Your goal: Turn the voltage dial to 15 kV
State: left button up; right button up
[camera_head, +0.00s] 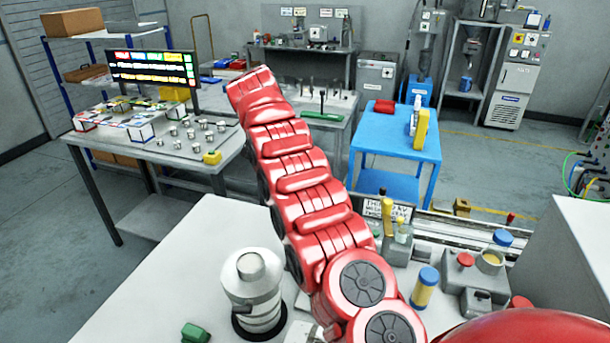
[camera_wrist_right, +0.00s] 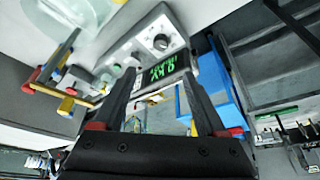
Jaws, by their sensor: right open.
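The voltage dial looks to be the black round knob (camera_wrist_right: 160,42) on a light grey panel (camera_wrist_right: 122,50) in the right wrist view. A dark display (camera_wrist_right: 165,69) with green characters sits beside the knob. The characters are tilted and I cannot read them surely. My right gripper (camera_wrist_right: 158,76) is open, its two dark fingers spread and pointing toward the panel. Nothing shows between the fingers in their grip, and the knob lies beyond the tips, apparently apart from them. I cannot make out the dial in the head view. My left gripper is not in view.
In the head view, a white-and-grey cylinder (camera_head: 252,287) stands on the near white table (camera_head: 160,285). Yellow jars with blue lids, such as one jar (camera_head: 424,290), stand at the right. A blue table (camera_head: 390,130) and a grey bench (camera_head: 110,150) stand behind, with open floor between.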

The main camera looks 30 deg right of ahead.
jog(key=shift+w+a+r, duration=0.1)
jog(key=shift+a+r, duration=0.05)
jog(key=shift+r, duration=0.05)
jog(key=s+d+n+t+y+p, duration=0.25)
jog(key=s+d+n+p, duration=0.2)
jog(key=n, duration=0.65)
jog(key=s+d+n+t+y+p, duration=0.25)
jog(key=d+n+y+p, duration=0.2)
jog(key=n, duration=0.75)
jog(key=shift+h, duration=0.4)
jog(key=x, duration=1.5)
jog(key=shift+s+d+f, duration=0.15)
jog(key=shift+d+f, duration=0.15)
jog(key=shift+f, duration=0.05)
jog(key=shift+w+f, duration=0.25)
jog(key=shift+f, duration=0.45)
